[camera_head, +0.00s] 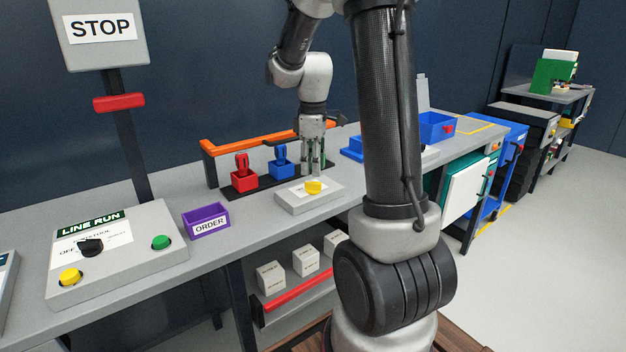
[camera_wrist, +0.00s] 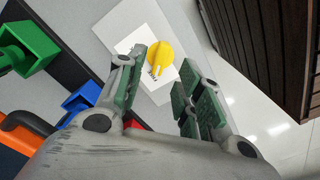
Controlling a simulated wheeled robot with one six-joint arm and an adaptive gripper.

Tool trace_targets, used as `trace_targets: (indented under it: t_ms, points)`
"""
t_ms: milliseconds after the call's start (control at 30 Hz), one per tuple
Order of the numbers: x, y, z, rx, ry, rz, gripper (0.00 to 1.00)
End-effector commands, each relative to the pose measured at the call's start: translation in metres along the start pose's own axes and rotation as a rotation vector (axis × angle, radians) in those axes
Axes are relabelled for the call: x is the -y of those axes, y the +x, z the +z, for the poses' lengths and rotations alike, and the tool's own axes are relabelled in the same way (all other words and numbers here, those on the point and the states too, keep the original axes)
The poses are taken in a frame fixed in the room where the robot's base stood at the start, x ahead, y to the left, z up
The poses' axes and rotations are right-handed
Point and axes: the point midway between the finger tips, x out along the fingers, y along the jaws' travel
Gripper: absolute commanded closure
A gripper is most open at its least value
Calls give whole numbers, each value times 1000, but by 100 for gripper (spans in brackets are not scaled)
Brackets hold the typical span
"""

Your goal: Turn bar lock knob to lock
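A yellow knob (camera_head: 313,187) sits on a light grey box (camera_head: 296,203) with a white label on the bench. It also shows in the wrist view as a round yellow disc with a raised grip (camera_wrist: 158,58). I cannot tell which knob is the bar lock knob.
An orange bar (camera_head: 250,144) runs behind red (camera_head: 243,174) and blue (camera_head: 281,162) holders. A green holder (camera_wrist: 28,45) shows in the wrist view. A purple ORDER bin (camera_head: 206,222) and LINE RUN panel (camera_head: 117,252) with a black knob (camera_head: 91,247) stand left.

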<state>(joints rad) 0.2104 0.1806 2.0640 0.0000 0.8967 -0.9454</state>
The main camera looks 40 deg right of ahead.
Motion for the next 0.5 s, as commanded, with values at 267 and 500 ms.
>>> trace_targets:
  t_ms: [267, 500]
  points:
    - [0, 42, 0, 1, 2, -2, 64]
    - [0, 50, 0, 0, 2, -1, 64]
